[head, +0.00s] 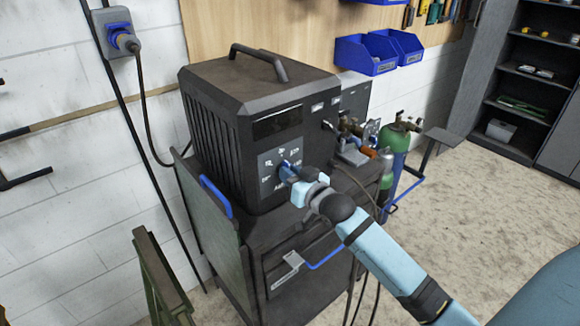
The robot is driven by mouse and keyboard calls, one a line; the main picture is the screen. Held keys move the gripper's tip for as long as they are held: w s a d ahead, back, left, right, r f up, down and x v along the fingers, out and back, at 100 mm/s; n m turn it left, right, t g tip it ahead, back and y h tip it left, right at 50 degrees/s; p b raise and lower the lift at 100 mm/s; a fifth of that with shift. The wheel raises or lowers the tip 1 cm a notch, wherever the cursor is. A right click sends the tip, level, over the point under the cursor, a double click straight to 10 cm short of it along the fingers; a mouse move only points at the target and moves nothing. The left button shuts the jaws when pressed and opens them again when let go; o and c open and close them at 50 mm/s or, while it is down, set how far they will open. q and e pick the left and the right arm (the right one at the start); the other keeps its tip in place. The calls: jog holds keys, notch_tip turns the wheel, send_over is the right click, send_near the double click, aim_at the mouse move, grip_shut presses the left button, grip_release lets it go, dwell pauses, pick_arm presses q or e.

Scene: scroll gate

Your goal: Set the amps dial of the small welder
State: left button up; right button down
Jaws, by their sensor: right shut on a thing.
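The small welder (215,105) is a black box with side vents and a top handle, standing on a dark cart. Its front has a dark display and a grey dial panel (268,172) with small white markings. My right gripper (287,172) reaches in from the lower right and is shut on the amps dial at this panel. The dial is mostly hidden by the gripper, so its pointer and setting cannot be read. My left gripper is not in view.
The cart (245,265) has blue handles and a drawer. Gas cylinders (395,150) and torch fittings stand right of the welder. Blue bins (365,54) hang on the wall behind. Cables hang below my right arm. Open floor (480,215) lies to the right.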

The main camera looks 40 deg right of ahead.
pick_arm(q)
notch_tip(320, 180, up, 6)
jog(key=p, duration=0.4)
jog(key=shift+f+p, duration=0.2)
jog(key=shift+p, duration=0.15)
pick_arm(e)
jog(key=n, duration=1.1)
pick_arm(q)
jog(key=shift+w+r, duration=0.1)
pick_arm(e)
jog(key=shift+n, duration=0.3)
jog(key=c, duration=1.1)
grip_release()
jog(key=shift+s, duration=0.1)
